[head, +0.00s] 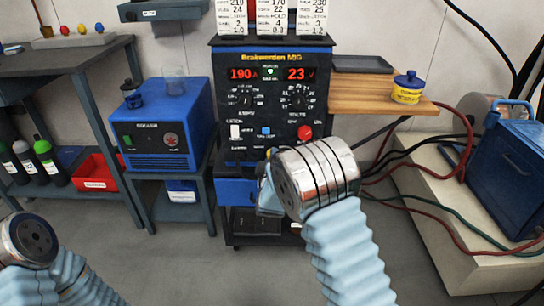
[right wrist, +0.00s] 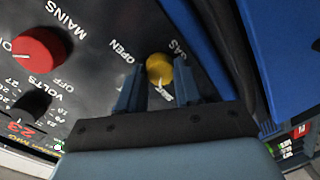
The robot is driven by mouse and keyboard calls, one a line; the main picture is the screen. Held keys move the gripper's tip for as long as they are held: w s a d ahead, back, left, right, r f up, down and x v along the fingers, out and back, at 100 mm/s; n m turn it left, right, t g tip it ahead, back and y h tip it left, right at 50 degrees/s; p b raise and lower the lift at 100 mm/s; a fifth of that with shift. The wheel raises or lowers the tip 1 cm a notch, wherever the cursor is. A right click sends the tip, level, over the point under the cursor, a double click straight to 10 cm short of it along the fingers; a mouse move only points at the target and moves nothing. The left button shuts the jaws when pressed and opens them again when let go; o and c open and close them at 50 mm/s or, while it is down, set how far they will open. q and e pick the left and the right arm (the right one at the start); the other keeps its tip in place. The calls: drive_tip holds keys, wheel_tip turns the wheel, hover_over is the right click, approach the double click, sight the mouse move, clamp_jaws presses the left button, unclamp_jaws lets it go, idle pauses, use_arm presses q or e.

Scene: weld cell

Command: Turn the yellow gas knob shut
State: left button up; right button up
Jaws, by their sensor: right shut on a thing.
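The yellow gas knob (right wrist: 159,68) is on the dark front panel of the welder (head: 270,95). In the right wrist view it sits between the two fingers of my right gripper (right wrist: 158,86), which is shut on it. A light pointer mark shows at its lower edge, between the fingers. In the head view my right wrist covers most of the knob's surroundings. My left wrist shows at the lower left, but its gripper fingers do not.
A red mains knob (right wrist: 40,50) and a black volts knob (right wrist: 30,103) are on the same panel. A blue cooler (head: 165,125) stands left of the welder. A wooden shelf (head: 365,90) with a blue-lidded tub (head: 408,88) is at its right. Hoses run right.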

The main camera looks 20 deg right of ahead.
idle(0.4)
drive_tip(key=o, duration=1)
drive_tip(key=shift+o, duration=0.2)
drive_tip(key=v, duration=1.3)
drive_tip(key=shift+s+a, duration=0.2)
drive_tip(key=shift+s, duration=0.2)
